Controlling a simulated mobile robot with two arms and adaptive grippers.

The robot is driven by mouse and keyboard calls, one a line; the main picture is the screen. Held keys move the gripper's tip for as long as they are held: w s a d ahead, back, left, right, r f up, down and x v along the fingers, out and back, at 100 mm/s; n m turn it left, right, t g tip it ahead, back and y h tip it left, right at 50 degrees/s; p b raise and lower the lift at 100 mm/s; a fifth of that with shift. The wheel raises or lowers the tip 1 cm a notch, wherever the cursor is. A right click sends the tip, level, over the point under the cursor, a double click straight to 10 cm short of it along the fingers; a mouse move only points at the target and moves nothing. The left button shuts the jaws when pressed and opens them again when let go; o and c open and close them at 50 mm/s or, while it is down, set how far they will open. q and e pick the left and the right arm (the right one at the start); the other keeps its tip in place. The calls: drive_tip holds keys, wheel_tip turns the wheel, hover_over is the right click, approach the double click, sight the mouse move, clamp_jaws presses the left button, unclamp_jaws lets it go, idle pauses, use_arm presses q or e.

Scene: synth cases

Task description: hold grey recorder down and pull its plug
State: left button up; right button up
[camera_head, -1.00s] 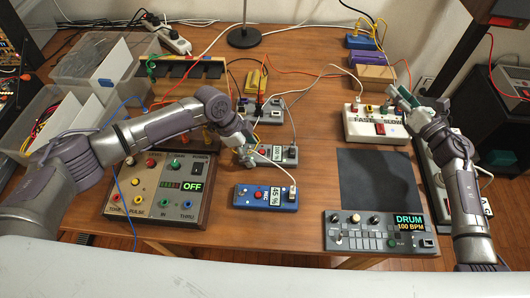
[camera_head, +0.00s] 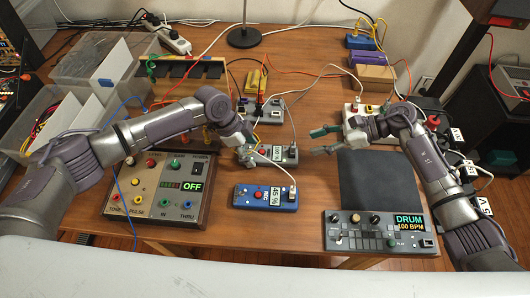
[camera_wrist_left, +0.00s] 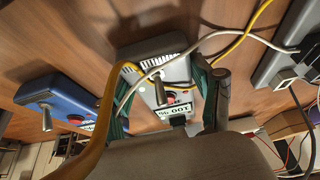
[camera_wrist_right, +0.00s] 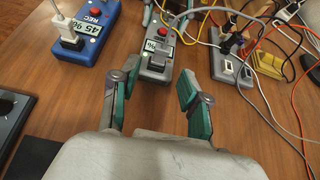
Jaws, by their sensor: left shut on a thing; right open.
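The grey recorder (camera_head: 272,156), with a red button and a white label, lies on the wooden table behind the blue recorder. My left gripper (camera_head: 247,155) is shut on its left end; in the left wrist view its green fingers straddle the recorder (camera_wrist_left: 181,72). A small dark plug (camera_wrist_left: 178,121) sits at the recorder's other end, past the label; the plug also shows in the right wrist view (camera_wrist_right: 157,63). My right gripper (camera_head: 317,142) is open and empty, right of the recorder and apart from it, its fingers pointing toward the plug end.
The blue recorder (camera_head: 256,197) with a white plug lies just in front. Another grey box (camera_head: 270,114) with cables stands behind. A dark mat (camera_head: 370,185) and a drum machine (camera_head: 370,232) lie to the right. Loose cables cross behind the recorder.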

sight(296, 154)
drive_tip(key=shift+x, duration=3.2)
clamp_jaws()
drive_tip(key=shift+r, duration=0.15)
drive_tip(key=shift+r, duration=1.75)
